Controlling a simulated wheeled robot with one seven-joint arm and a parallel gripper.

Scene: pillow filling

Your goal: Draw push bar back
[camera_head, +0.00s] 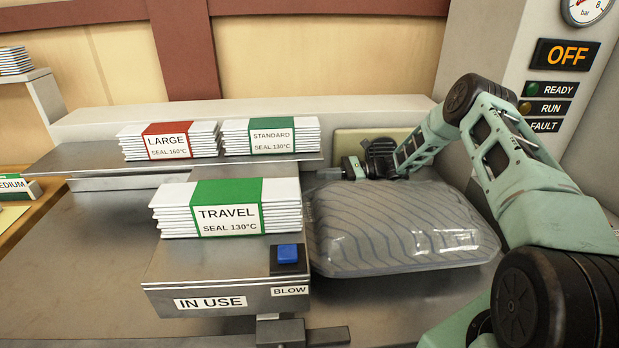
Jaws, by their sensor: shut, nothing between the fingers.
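My gripper (345,171) is at the back of the bench, behind a grey striped pillow in clear film (400,228). It points left, with its fingers just beyond the pillow's back left corner and the right end of the rear metal shelf. The fingers look shut with nothing held, though they are small and dark here. No part is plainly marked as the push bar. A dark metal bar with a block (300,336) shows at the bottom edge, below the IN USE tray, and is partly cut off. Contact between my gripper and any bar cannot be made out.
A TRAVEL stack (225,207) sits on the metal IN USE tray (165,268), with a blue BLOW button (288,252). LARGE (168,141) and STANDARD (271,136) stacks lie on the rear shelf. The right panel reads OFF (567,55). The bench at left is clear.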

